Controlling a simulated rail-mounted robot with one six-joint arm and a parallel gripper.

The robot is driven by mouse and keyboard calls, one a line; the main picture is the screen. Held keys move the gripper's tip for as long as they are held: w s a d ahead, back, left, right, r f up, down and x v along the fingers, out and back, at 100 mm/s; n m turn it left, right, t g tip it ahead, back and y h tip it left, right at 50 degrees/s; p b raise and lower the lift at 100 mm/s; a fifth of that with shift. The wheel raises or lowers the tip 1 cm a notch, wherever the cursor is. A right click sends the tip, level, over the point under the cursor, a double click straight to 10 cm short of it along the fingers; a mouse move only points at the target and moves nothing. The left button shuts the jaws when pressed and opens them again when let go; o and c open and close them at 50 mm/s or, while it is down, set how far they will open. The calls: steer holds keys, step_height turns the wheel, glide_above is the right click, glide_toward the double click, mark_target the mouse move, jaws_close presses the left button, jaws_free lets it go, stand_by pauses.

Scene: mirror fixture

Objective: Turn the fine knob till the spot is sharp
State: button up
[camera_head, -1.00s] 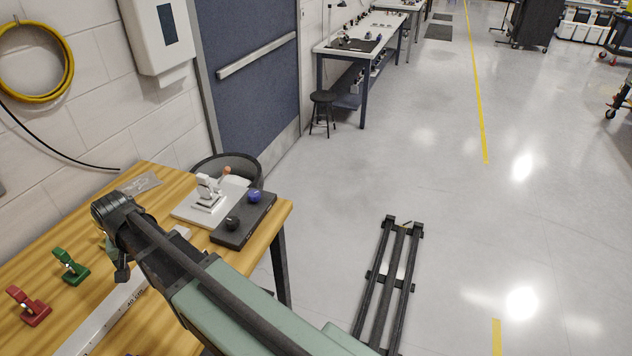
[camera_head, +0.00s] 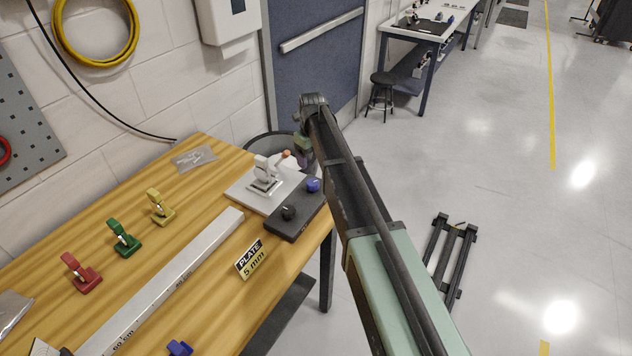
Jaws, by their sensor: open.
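A dark box (camera_head: 284,228) at the bench's right corner carries a black knob (camera_head: 288,212) and a blue knob (camera_head: 313,185). Neither has a readable mark, so I cannot tell which is the fine one. Behind the box, a white fixture (camera_head: 264,178) with a small orange ball (camera_head: 286,154) stands on a pale plate (camera_head: 243,189). No light spot is discernible. My gripper (camera_head: 302,146) is small and partly hidden at the end of my arm, above and beyond the blue knob in the picture. It is open, apart from both knobs.
Red (camera_head: 80,273), green (camera_head: 124,239) and yellow clamps (camera_head: 160,208) stand on the wooden bench left of a long metal bar (camera_head: 165,283). A "PLATE 5 mm" sign (camera_head: 251,259) stands nearer. A dark chair (camera_head: 262,146) is behind the bench.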

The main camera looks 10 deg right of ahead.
mark_target(313, 182)
step_height(313, 182, down, 10)
steer(key=b, duration=0.9)
steer(key=shift+f+b, duration=0.25)
steer(key=shift+b, duration=0.1)
steer(key=shift+r, duration=0.1)
steer(key=c, duration=0.9)
steer(key=shift+c, duration=0.2)
